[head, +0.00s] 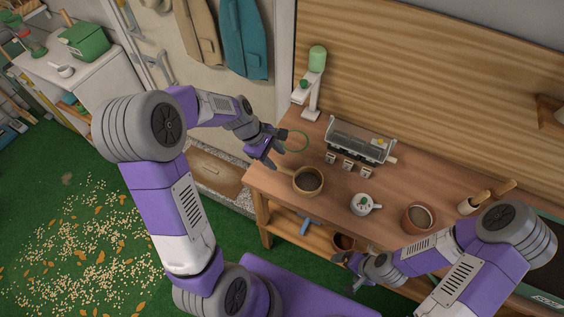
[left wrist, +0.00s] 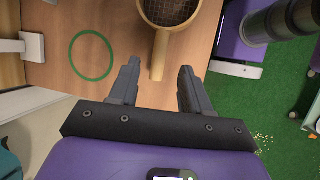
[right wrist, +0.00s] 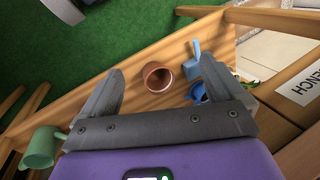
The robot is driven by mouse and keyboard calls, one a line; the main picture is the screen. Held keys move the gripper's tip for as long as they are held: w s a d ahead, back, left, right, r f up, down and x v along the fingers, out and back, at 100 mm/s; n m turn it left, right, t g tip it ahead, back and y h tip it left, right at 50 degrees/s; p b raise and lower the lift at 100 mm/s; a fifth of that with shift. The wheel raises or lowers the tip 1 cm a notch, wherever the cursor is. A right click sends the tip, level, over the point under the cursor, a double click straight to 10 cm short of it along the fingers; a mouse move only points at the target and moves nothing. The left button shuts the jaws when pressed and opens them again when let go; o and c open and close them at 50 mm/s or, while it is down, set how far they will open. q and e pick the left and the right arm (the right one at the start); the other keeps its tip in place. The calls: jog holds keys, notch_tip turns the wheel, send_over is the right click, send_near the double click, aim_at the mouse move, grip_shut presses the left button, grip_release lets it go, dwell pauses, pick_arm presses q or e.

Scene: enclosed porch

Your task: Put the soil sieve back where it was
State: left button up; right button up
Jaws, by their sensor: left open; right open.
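The soil sieve (head: 308,180), a round wooden frame with a mesh and a short handle, rests on the wooden bench near its left front corner. In the left wrist view the sieve (left wrist: 168,12) is partly cut off by the top edge, and its handle points toward me. My left gripper (head: 278,148) is open and empty. The handle end appears between its fingertips (left wrist: 160,68); I cannot tell the height gap. A green ring outline (head: 297,141) marks the bench beside the gripper. My right gripper (head: 348,261) is open and empty, low at the bench's front.
A white stand with a green top (head: 312,85) and a clear trough (head: 358,142) are at the back. A white pot (head: 364,204) and a brown pot (head: 419,217) stand right of the sieve. A terracotta pot (right wrist: 157,77) and blue tools (right wrist: 194,65) occupy the lower shelf.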

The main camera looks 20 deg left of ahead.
pick_arm(q)
jog(key=v, duration=0.4)
jog(key=shift+a+r+p, duration=0.1)
jog(key=shift+r+p, duration=0.2)
jog(key=shift+r, duration=0.05)
pick_arm(e)
jog(key=shift+r, duration=0.4)
pick_arm(q)
jog(key=shift+s+f, duration=0.1)
pick_arm(e)
jog(key=shift+s, duration=0.1)
